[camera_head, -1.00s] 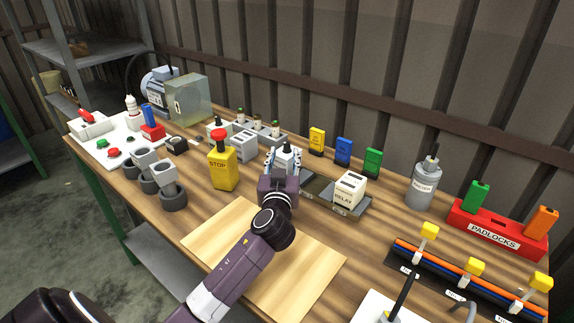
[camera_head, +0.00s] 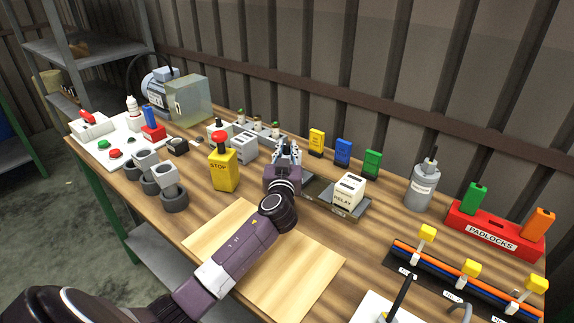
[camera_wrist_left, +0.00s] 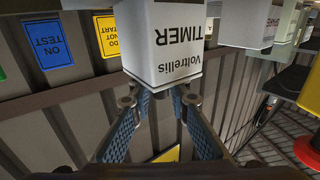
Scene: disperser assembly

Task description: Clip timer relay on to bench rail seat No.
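The timer relay (camera_wrist_left: 170,45) is a white block lettered "Voltrellis TIMER", upside down in the left wrist view. My left gripper (camera_wrist_left: 160,98) has its two blue-padded fingers apart, and the relay hides their tips. I cannot tell whether they touch it. In the head view my left gripper (camera_head: 287,152) is over the middle of the bench and largely hides the relay. To its right a dark rail base (camera_head: 318,190) has a bare stretch beside a white block marked RELAY (camera_head: 349,190). The seat numbers are not readable. My right gripper is not in view.
A yellow STOP box (camera_head: 223,172) and a grey block (camera_head: 243,148) stand left of the gripper. Yellow, blue and green tags (camera_head: 343,152) stand behind. A grey canister (camera_head: 422,187) and red padlock rack (camera_head: 496,233) are right. The pale board (camera_head: 300,270) in front is clear.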

